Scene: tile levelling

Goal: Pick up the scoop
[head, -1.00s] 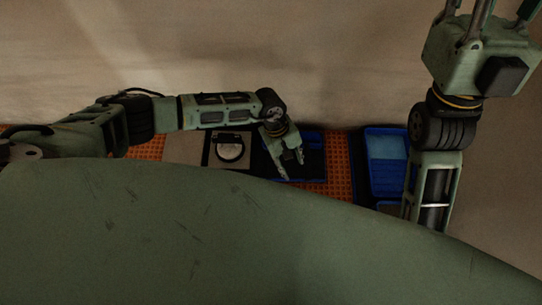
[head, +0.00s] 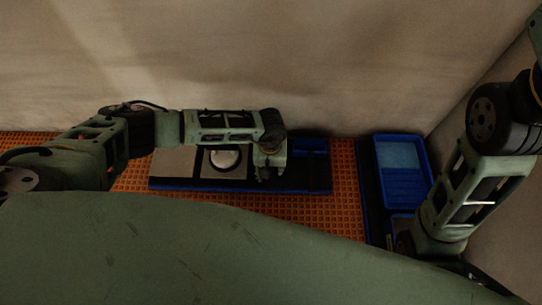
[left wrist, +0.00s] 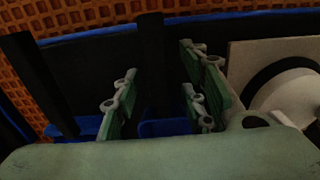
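My left gripper (head: 270,178) points down over the right part of a dark board with a blue rim (head: 232,188). In the left wrist view its two fingers (left wrist: 160,98) are apart, with a dark bar (left wrist: 151,60) showing between them and nothing clearly held. I cannot pick out the scoop for sure; blue parts (left wrist: 165,128) show low between the fingers, partly hidden by them and the gripper body. My right arm comes in from the right, but its gripper is not seen.
A white disc (head: 225,159) in a dark ring lies left of the left gripper, beside a pale tile (head: 174,162). A blue tray (head: 403,189) stands at the right. Orange perforated matting (head: 345,190) is bare between board and tray. A pale wall rises behind.

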